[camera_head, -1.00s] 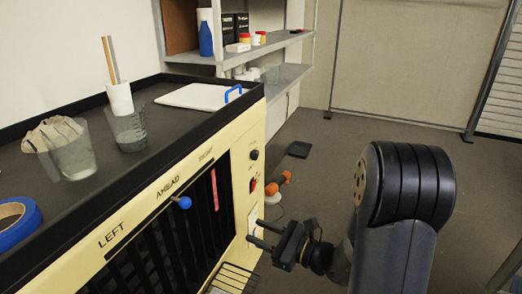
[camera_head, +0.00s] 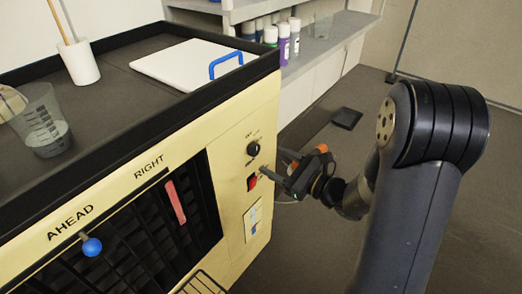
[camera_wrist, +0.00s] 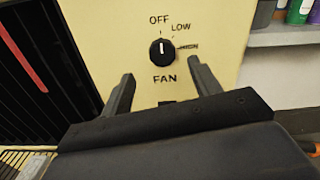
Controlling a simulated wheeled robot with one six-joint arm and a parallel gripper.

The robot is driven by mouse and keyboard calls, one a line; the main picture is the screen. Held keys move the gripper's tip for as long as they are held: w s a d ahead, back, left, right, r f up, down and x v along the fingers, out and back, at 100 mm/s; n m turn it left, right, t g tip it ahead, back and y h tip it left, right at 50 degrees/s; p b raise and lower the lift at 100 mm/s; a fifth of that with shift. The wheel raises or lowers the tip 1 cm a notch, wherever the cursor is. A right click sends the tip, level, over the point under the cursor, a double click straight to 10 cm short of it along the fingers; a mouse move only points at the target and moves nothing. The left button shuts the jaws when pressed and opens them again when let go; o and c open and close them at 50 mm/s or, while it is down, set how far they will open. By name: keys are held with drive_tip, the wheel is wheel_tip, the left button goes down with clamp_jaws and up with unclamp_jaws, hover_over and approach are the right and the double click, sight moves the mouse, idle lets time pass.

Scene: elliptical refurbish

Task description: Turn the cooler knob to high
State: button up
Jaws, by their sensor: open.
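The cooler knob (camera_head: 253,148) is a round black dial on the cream front panel of the cooler (camera_head: 231,160), above a red switch (camera_head: 251,183). In the wrist view the knob (camera_wrist: 162,52) has its white pointer mark upward, near the OFF label. LOW is up and right of it, a blurred third label is at its right, and FAN is printed below. My gripper (camera_head: 276,165) is open and empty, just right of the panel, near the switch's height. In the wrist view its fingers (camera_wrist: 163,85) stand apart, below the knob on either side, not around it.
A blue ball-tipped lever (camera_head: 91,246) sticks out of the dark vent grille at AHEAD. A white board with a blue handle (camera_head: 225,64), a white cup (camera_head: 79,62) and a clear beaker (camera_head: 42,122) stand on top. Open floor lies at the right.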

sight(257, 151)
drive_tip(key=x, duration=0.6)
drive_tip(key=shift+w+a, duration=0.1)
drive_tip(key=shift+w, duration=0.15)
drive_tip(key=c, duration=1)
